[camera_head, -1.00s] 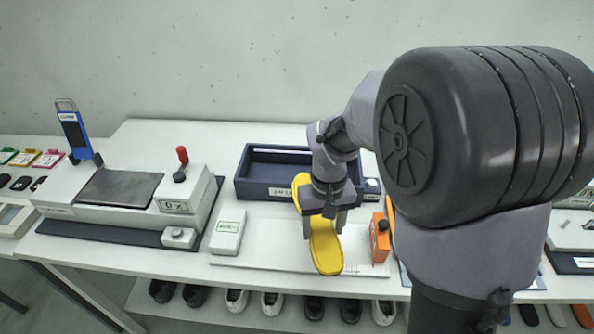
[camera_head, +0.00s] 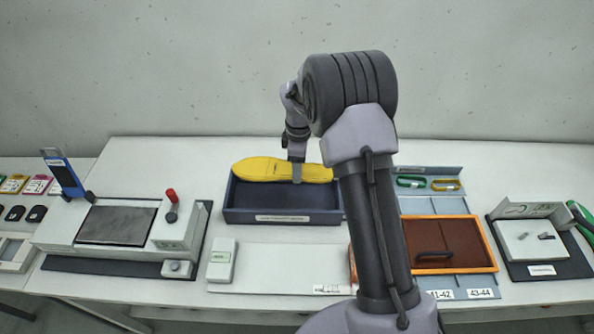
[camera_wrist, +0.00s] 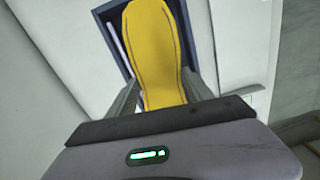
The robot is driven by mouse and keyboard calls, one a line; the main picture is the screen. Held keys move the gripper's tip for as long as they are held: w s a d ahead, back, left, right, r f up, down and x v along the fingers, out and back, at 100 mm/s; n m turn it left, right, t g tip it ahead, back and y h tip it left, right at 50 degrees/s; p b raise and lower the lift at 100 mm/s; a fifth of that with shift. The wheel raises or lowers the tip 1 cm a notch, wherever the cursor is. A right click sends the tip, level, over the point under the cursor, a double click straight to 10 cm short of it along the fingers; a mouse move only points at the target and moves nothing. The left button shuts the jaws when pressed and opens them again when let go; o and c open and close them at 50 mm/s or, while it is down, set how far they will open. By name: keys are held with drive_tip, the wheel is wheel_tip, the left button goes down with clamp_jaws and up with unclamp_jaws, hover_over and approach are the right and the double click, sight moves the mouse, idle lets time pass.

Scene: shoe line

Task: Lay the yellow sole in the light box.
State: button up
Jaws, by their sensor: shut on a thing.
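The yellow sole (camera_head: 262,169) is held by my gripper (camera_head: 297,172) above the back part of the dark blue box (camera_head: 282,218), lying roughly level and left to right. In the wrist view the sole (camera_wrist: 152,50) stretches away between my two fingers (camera_wrist: 163,92), over the same dark box (camera_wrist: 105,12). The box has a white label on its front wall, too small to read. A light strip shows along the box's inner side in the wrist view. The sole appears above the box and not resting on its floor. The box looks empty inside where I see it.
Left is a grey press-like device (camera_head: 118,225) with a red-topped lever (camera_head: 171,197). A white handset (camera_head: 221,261) lies in front of the box. Right is an orange-rimmed brown tray (camera_head: 447,270) on a sorting board.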

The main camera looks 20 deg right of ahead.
drive_tip(key=shift+w+d+r+n, duration=0.15)
drive_tip(key=shift+w+r+n, duration=0.05)
drive_tip(key=shift+w+n, duration=0.2)
drive_tip(key=shift+w+f, duration=0.1)
drive_tip(key=shift+f, duration=0.15)
drive_tip(key=shift+f+b, duration=0.55)
drive_tip(key=shift+f, duration=0.1)
drive_tip(key=b, duration=0.9)
hover_over(298, 201)
wheel_tip(298, 201, down, 13)
drive_tip(key=shift+r, duration=0.2)
drive_tip(key=o, duration=1.7)
drive_tip(key=shift+r, duration=0.1)
drive_tip(key=shift+p, duration=0.3)
wheel_tip(298, 201, up, 18)
drive_tip(key=p, duration=0.4)
drive_tip(key=shift+f, duration=0.25)
